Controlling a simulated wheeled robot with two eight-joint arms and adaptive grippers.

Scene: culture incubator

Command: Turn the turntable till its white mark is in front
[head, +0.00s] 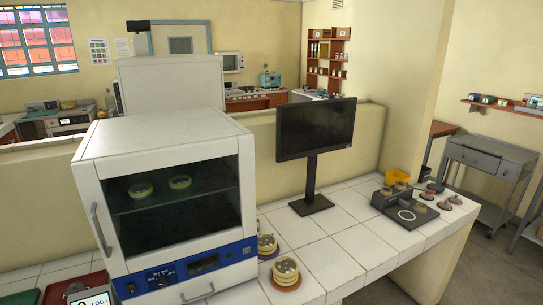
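Neither of my grippers shows in the head view. I cannot tell for sure which thing is the turntable. A dark flat device (383,199) on the right of the tiled counter carries round dishes and a pale ring (406,215) on its top. Two stacks of round dishes stand right of the incubator: a rear stack (267,245) and a front stack (286,271), each on a reddish round base. I cannot make out a white mark on either base.
A white incubator (170,160) with a dark glass door, dishes inside and a blue control panel (190,269) fills the left of the counter. A black monitor (315,130) stands behind. Several small dishes (445,205) lie at right. A LOG display (92,300) is front left. Bare tiles (345,240) lie between.

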